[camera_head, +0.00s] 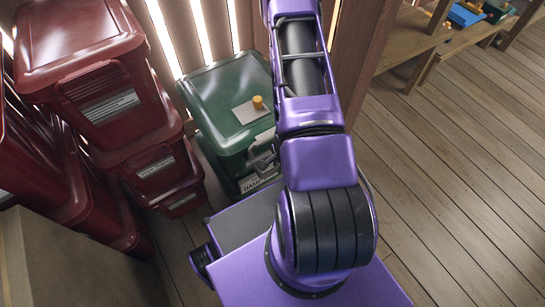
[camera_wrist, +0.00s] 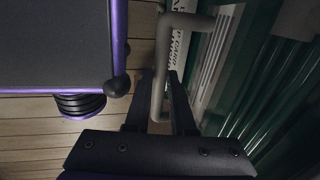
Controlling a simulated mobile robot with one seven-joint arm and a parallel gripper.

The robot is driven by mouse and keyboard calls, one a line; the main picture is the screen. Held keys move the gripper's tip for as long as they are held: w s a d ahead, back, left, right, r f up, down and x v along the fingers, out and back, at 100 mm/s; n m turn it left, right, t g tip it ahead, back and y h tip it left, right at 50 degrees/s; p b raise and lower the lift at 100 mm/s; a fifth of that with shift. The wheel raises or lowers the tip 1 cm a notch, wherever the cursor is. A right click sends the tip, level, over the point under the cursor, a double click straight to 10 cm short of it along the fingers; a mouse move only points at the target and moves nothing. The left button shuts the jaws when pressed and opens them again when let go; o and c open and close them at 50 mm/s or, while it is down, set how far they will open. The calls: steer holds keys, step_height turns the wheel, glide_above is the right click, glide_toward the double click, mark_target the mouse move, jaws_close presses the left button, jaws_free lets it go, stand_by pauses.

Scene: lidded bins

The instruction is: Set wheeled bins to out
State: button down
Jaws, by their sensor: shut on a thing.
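A green lidded bin (camera_head: 225,95) stands against the slatted wood wall, with a grey handle (camera_head: 262,158) and a white label on its front. In the wrist view the bin's green ribbed side (camera_wrist: 265,85) fills the right, and its grey bar handle (camera_wrist: 160,65) runs down between my fingers. My gripper (camera_wrist: 161,100) is shut on this handle. In the head view my arm covers the bin's right part, and I cannot make out my fingers there. The bin's wheels are not visible.
Dark red lidded bins (camera_head: 80,45) are stacked close on the left. A white card and an orange knob-like piece (camera_head: 258,102) lie on the green lid. A wooden shelf (camera_head: 425,35) stands at the upper right. The plank floor (camera_head: 455,170) on the right is clear.

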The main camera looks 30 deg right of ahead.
steer(key=shift+s, duration=0.65)
steer(key=c, duration=0.8)
jaws_free()
steer(key=shift+o, duration=0.2)
